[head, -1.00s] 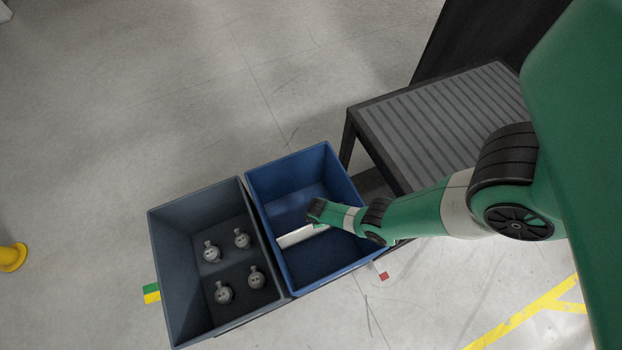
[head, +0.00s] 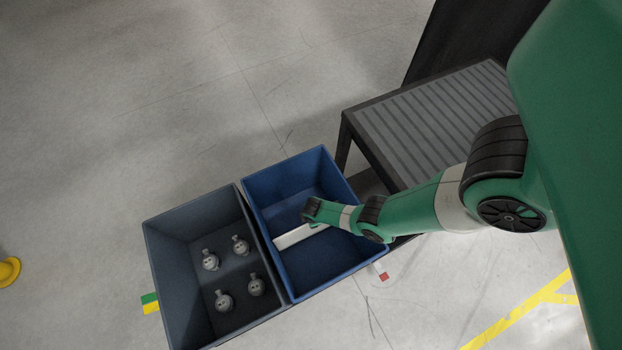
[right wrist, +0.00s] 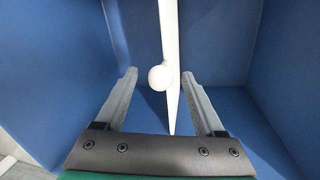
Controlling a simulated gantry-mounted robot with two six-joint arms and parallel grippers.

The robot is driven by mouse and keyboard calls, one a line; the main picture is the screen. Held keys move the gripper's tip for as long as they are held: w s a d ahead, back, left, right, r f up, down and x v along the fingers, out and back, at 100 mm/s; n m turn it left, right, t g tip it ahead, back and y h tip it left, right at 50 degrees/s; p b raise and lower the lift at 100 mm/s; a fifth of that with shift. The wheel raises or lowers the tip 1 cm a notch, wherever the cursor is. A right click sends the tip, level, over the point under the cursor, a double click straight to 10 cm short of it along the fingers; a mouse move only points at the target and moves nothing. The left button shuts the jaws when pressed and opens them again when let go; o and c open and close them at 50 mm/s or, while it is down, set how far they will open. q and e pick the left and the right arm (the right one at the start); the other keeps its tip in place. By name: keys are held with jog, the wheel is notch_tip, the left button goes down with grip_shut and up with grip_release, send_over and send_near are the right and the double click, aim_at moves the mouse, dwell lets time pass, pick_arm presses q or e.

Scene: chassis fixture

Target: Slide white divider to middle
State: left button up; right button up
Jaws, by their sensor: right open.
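The white divider (head: 297,236) stands across the inside of the blue bin (head: 262,180) in the head view, around the middle of the bin's length. My right arm covers part of it. In the right wrist view the white divider (right wrist: 170,35) is seen edge-on from above, with a round white knob (right wrist: 160,77) on it. My right gripper (right wrist: 160,76) is open, with one finger on each side of the knob and visible gaps to both. In the head view the right gripper's fingers are hidden under the wrist. My left gripper is not in view.
A grey bin (head: 158,255) with several grey metal parts (head: 240,245) stands left of the blue bin. A dark ribbed table (head: 425,120) stands behind on the right. The blue bin's walls (right wrist: 232,35) rise around my right gripper.

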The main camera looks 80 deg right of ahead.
notch_tip(320, 180, up, 11)
jog(key=a+p, duration=0.2)
jog(key=p, duration=0.6)
jog(key=shift+s, duration=0.4)
jog(key=shift+a+r, duration=0.1)
jog(key=shift+a, duration=0.05)
